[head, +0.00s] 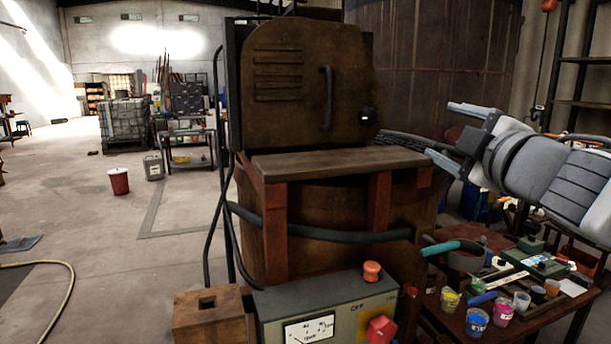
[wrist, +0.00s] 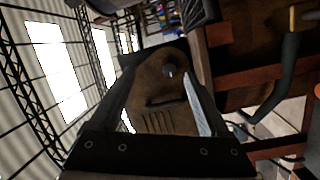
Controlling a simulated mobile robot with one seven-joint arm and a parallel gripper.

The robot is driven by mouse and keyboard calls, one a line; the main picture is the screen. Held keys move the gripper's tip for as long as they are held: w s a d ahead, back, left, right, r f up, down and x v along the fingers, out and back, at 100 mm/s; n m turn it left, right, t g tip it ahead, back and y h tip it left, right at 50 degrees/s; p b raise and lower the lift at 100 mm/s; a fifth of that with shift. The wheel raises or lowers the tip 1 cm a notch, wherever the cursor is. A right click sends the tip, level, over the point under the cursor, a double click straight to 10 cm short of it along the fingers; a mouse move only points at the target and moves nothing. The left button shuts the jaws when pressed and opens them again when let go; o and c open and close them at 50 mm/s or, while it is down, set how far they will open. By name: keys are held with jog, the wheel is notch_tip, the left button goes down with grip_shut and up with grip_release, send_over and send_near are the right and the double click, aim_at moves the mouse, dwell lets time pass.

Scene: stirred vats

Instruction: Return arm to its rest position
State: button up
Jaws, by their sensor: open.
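My gripper (head: 439,129) is raised at the right in the head view, with its two fingers apart and pointing left toward the rusty vat machine (head: 300,90). Nothing is between the fingers. The gripper is above and right of the machine's wooden ledge (head: 340,161), apart from it as far as I can tell. In the wrist view the two fingers (wrist: 158,72) are spread, and the machine's brown panel (wrist: 165,118) with its handle and dark knob shows beyond them, rotated.
A control box (head: 330,305) with a gauge, an orange knob and a red knob stands in front of the machine. A red bucket (head: 119,182) stands on open floor at left.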

jog(key=s+d+f+m+g+h, duration=0.1)
jog(key=s+f+m+g+h, duration=0.25)
jog(key=f+m, duration=0.35)
jog(key=s+f+m+g+h, duration=0.25)
jog(key=s+f+m, duration=0.2)
jog(key=f, duration=0.35)
jog(key=s+a+f+m+g+y, duration=0.3)
jog(key=s+a+f+g, duration=0.3)
jog(key=s+a+f, duration=0.3)
notch_tip(320, 180, down, 3)
jog(key=shift+s+f+g+y, duration=0.15)
jog(key=shift+s+g+y, duration=0.25)
jog(key=shift+s+y, duration=0.4)
jog(key=shift+s+d, duration=0.1)
